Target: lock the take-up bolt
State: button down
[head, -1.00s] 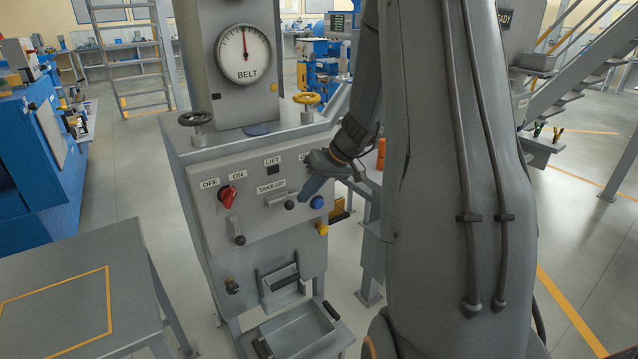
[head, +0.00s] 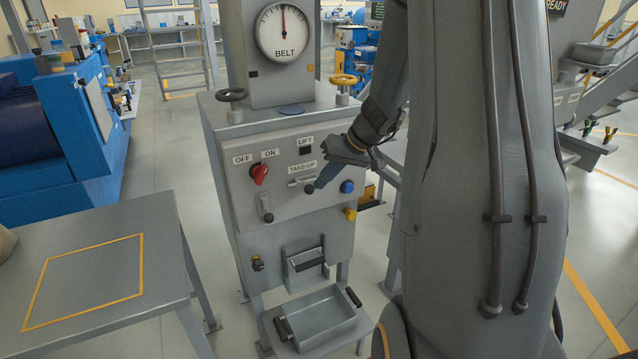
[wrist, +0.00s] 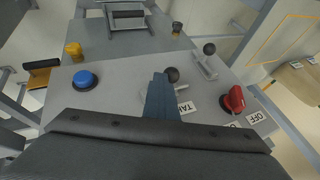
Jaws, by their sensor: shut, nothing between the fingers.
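The take-up bolt is a short horizontal bar with a black ball knob (head: 309,190), under the TAKE-UP label on the grey panel (head: 235,180). My gripper (head: 319,185) is shut and empty. Its blue fingertips are right against the knob's right side in the head view; I cannot tell whether they touch. In the wrist view the fingers (wrist: 160,96) reach over the panel beside the same knob (wrist: 171,75) and hide part of the bolt and its label.
A red OFF/ON switch (head: 259,174) and a lever with a black knob (head: 266,212) lie left of the bolt. A blue button (head: 347,186) is to its right. A BELT gauge (head: 284,32) stands above. An empty tray (head: 320,316) sits below.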

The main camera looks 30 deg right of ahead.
jog(key=shift+a+f, duration=0.1)
jog(key=shift+a, duration=0.05)
jog(key=s+d+r+b, duration=0.2)
jog(key=s+d+r, duration=0.3)
jog(key=d+r, duration=0.2)
notch_tip(320, 180, up, 2)
jog(key=shift+s+d+r, duration=0.15)
jog(key=shift+s+d, duration=0.05)
jog(key=shift+d, duration=0.05)
jog(key=shift+a, duration=0.1)
dwell(0.5)
jog(key=s+a+f+g+h, duration=0.1)
jog(key=s+a+f, duration=0.3)
jog(key=a, duration=0.4)
jog(key=s+a+f+n+g+h, duration=0.1)
jog(key=s+a+f+g, duration=0.1)
jog(key=s+a, duration=0.4)
jog(key=s+a+f+g+h, duration=0.2)
jog(key=s+a+f, duration=0.3)
jog(key=a, duration=0.6)
jog(key=shift+s+f+n, duration=0.3)
jog(key=shift+s+n, duration=0.1)
jog(key=shift+s, duration=0.2)
